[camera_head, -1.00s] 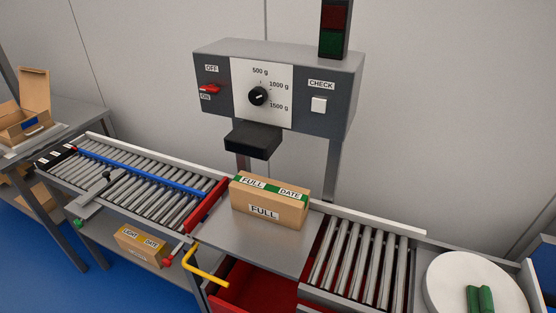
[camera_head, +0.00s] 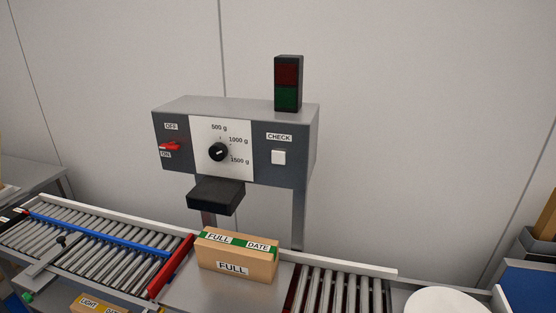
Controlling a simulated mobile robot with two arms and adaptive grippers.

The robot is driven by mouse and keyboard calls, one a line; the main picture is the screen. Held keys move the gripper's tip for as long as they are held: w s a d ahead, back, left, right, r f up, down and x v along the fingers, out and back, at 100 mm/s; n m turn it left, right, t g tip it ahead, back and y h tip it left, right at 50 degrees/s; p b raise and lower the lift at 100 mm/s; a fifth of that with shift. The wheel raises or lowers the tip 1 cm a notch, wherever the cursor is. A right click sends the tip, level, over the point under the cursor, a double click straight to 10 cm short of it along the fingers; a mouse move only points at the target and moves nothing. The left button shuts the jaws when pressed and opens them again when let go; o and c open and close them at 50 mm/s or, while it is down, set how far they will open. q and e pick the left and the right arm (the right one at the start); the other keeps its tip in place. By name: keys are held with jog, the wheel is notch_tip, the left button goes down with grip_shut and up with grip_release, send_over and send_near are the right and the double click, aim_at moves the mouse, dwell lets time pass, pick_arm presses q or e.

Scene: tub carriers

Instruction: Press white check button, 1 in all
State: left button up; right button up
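A cardboard box (camera_head: 236,256) with green tape, marked FULL and DATE, sits on the metal plate below the control box. Neither of my grippers shows in this view.
A signal light (camera_head: 288,83) with dark red and green panels stands on the box. A black dial (camera_head: 218,152) and red switch (camera_head: 169,146) are left of the button. A black block (camera_head: 215,195) juts out below. Roller conveyors (camera_head: 95,247) flank the plate.

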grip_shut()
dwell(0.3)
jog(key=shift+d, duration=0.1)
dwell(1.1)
